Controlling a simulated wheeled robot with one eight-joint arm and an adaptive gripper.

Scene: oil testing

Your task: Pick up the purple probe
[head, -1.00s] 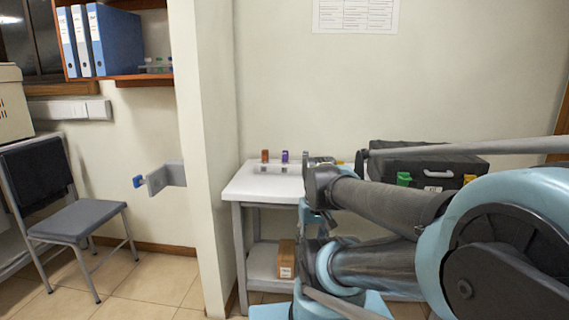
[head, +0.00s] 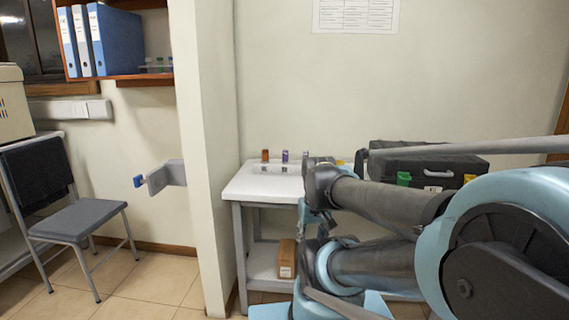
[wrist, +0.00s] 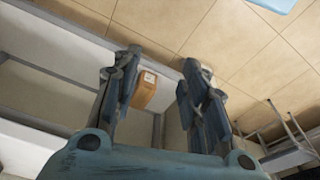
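The purple probe (head: 285,156) stands upright on the white table (head: 258,185) in the head view. An orange-brown probe (head: 265,156) stands to its left. My gripper (wrist: 159,62) shows in the wrist view with its two fingers spread apart and nothing between the tips. It is turned so that the floor and a brown box (wrist: 145,90) show beyond the fingers, and the purple probe cannot be made out there. In the head view my arm is to the right of the probe, and its links hide the right part of the table.
A black case (head: 425,166) with green and yellow parts stands on the right. The brown box also shows on the lower shelf in the head view (head: 287,259). A wall corner (head: 205,150) rises left of the table. A chair (head: 75,216) stands farther left.

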